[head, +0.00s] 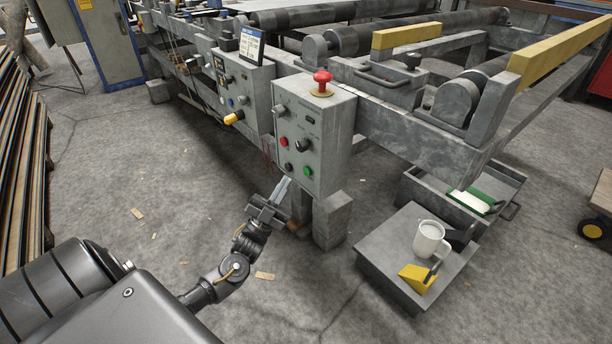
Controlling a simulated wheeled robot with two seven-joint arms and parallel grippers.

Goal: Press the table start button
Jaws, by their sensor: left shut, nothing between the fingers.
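A grey control box (332,128) is fixed to the front of the machine frame. Its front face carries a green button (307,171), a red button (283,141), a black button (289,168) and black knobs. The labels are too small to read, so I cannot tell which is marked table start. A red mushroom button (322,80) stands on top of the box. My left gripper (284,185) is shut and empty, pointing up near the box's lower left corner, below the black and green buttons. I cannot tell whether it touches the box. My right gripper is out of view.
At right, a low grey platform (385,255) holds a white mug (430,240) and a yellow object (416,278). Veneer stacks (22,170) stand at far left. The floor between is mostly clear.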

